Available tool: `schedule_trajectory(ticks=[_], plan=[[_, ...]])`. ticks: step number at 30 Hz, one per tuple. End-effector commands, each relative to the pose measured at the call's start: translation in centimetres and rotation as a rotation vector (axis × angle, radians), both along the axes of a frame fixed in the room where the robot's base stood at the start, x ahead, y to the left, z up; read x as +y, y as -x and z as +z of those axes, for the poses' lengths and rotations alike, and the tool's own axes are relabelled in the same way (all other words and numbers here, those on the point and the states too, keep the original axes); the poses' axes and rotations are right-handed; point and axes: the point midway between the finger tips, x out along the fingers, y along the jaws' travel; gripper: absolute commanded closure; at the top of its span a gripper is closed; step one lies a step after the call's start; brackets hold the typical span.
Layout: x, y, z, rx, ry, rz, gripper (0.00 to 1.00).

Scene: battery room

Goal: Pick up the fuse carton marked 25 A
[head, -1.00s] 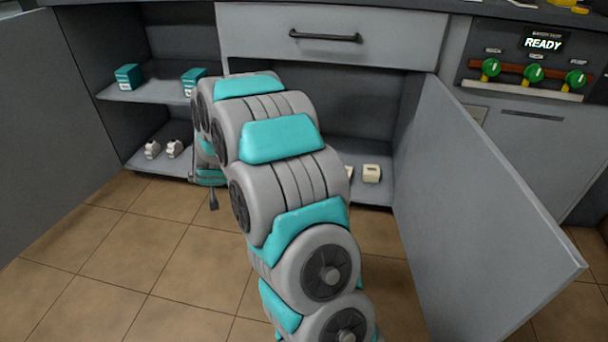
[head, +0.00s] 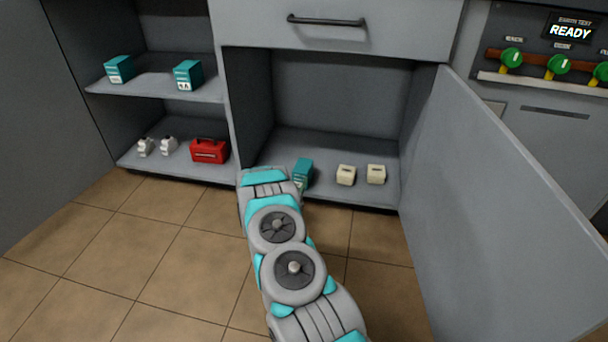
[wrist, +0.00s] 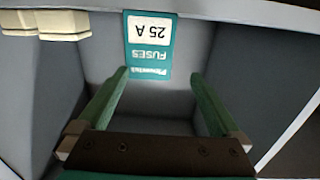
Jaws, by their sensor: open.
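The teal fuse carton marked 25 A (wrist: 149,50) shows upside down in the wrist view, at the top middle just beyond my fingertips. My gripper (wrist: 158,82) is open, with its two green fingers apart and nothing between them. In the head view a teal carton (head: 303,171) stands on the floor of the open cabinet, left of two cream blocks. My arm's end is in front of it there and hides its lower left part. My gripper's fingers are hidden behind my arm in the head view.
Cream blocks (head: 346,175) stand right of the carton. The open door (head: 500,190) bounds the right side. On the left shelves are two teal cartons (head: 188,75), one marked 1A, a red box (head: 209,150) and two white items (head: 168,145). Tiled floor in front is clear.

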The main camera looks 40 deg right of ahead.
Motion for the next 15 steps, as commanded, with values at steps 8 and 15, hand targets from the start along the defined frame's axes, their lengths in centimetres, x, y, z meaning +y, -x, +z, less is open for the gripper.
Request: schedule_trajectory(ticks=[8, 15], plan=[[-1.5, 0.4, -0.5, -0.012, 0.04, -0.021, 0.0], [-3.1, -0.8, -0.5, -0.013, 0.04, -0.02, 0.0]])
